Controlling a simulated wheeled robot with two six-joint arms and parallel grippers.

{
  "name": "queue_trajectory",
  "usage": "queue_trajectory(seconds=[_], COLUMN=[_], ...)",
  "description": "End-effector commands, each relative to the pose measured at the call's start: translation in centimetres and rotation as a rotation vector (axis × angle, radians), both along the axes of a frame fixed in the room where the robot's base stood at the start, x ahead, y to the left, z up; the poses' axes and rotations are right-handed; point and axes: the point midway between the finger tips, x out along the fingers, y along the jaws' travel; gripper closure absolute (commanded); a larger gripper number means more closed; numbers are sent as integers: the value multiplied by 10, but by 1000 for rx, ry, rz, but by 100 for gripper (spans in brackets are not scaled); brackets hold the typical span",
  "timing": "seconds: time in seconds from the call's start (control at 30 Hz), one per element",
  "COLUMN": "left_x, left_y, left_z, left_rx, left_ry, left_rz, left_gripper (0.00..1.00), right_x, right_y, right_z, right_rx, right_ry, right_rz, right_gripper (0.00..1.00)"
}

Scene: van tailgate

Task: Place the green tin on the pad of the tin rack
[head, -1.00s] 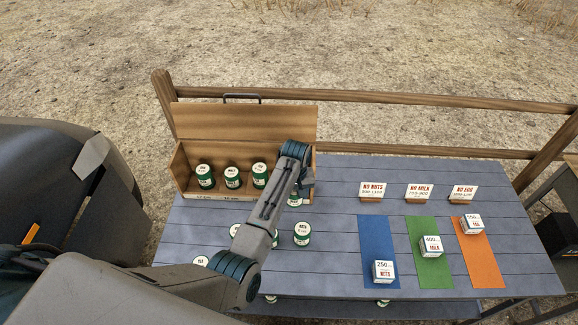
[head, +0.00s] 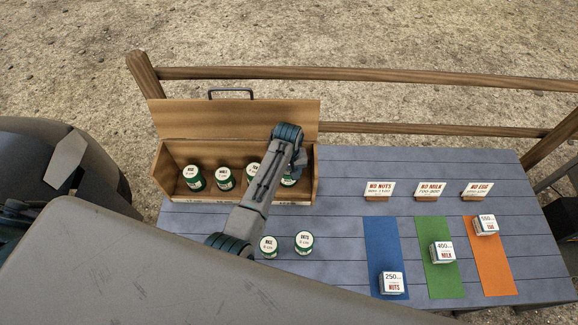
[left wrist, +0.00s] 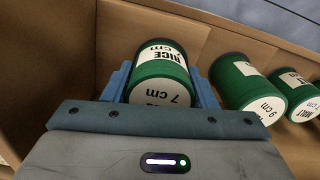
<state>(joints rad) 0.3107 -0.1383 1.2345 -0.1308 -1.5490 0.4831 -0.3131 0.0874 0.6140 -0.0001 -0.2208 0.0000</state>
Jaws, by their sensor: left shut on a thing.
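The wooden tin rack (head: 300,112) stands at the back left of the table, open at the front. My left gripper (head: 294,166) is inside its right end, shut on a green tin (head: 288,183) with a white label. In the left wrist view the gripper's blue fingers hold this tin (left wrist: 160,75), marked RICE 7 cm, at both sides. The rack's end wall and back are close around it. Whether the tin rests on the rack floor cannot be told, and the pad under it is hidden. My right gripper is out of view.
Several other green tins stand in the rack left of the gripper, one (head: 224,178) near its middle. Two tins (head: 268,246) (head: 304,242) stand on the table in front. Blue, green and orange mats (head: 383,240) with boxes and sign cards lie at the right.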

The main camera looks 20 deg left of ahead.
Motion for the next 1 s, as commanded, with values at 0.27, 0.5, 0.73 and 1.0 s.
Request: queue_trajectory(seconds=[0.27, 0.5, 0.73, 1.0], left_x=[1, 1, 2, 3], left_y=[1, 0, 0, 0], left_z=[1, 1, 24, 82], left_rx=[0, 1, -1, 0], left_ry=[-1, -2, -6, -8], left_rz=[0, 0, 0, 0], left_gripper=[26, 26, 26, 26], right_x=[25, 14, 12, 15], right_y=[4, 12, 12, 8], right_z=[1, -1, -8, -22], right_rx=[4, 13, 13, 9], right_ry=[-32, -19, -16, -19], right_rz=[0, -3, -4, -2], right_gripper=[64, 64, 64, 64])
